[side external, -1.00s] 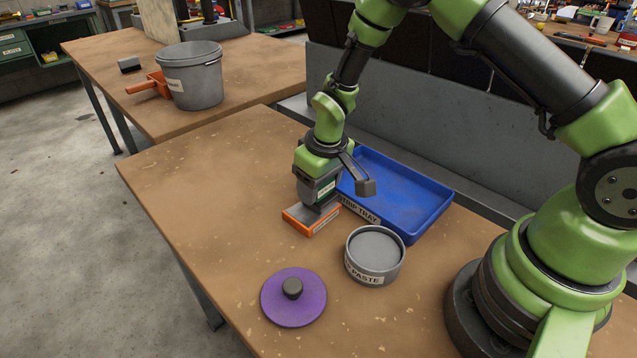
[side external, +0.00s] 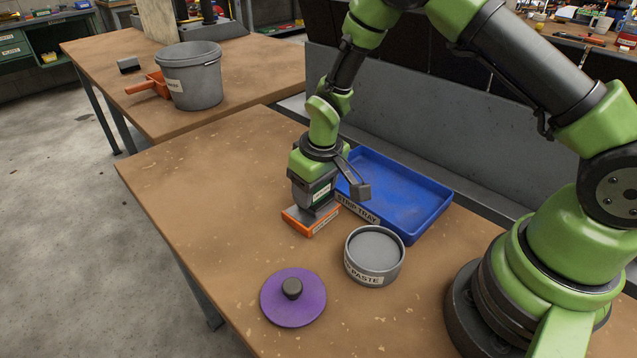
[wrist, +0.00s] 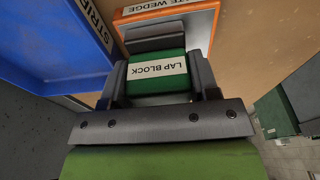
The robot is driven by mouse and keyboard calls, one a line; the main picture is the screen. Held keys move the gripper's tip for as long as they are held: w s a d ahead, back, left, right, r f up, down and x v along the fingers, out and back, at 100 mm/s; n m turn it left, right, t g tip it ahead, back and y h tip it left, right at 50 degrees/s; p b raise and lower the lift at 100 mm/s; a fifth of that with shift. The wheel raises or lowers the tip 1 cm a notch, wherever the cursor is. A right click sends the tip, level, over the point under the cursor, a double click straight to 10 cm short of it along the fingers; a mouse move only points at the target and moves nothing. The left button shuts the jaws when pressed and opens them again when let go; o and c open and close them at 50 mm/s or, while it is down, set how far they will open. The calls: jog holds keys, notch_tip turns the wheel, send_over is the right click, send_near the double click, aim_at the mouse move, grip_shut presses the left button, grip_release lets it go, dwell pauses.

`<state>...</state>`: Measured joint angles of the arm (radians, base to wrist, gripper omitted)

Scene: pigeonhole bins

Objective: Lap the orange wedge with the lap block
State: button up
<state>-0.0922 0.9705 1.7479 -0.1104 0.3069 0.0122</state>
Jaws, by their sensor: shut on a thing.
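The orange wedge (side external: 297,223) lies on the bench in front of the blue tray; it has orange sides and a grey top. It also shows at the top of the wrist view (wrist: 165,10). My gripper (side external: 316,202) is right above the wedge. In the wrist view its fingers are shut on the green lap block (wrist: 157,72), whose white label reads LAP BLOCK. The block's grey lower part appears to rest on the wedge's grey top; exact contact is hard to tell.
The blue strip tray (side external: 440,208) is empty, just right of the wedge. An open grey paste tub (side external: 372,278) stands in front of it. A purple lid (side external: 305,308) with a dark knob lies nearer the front edge. A grey bucket (side external: 195,90) stands on the far bench. The bench's left part is clear.

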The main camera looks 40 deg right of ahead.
jog(key=shift+a, duration=0.35)
jog(key=shift+d+r, duration=0.1)
jog(key=shift+d, duration=1.1)
jog(key=shift+r, duration=0.9)
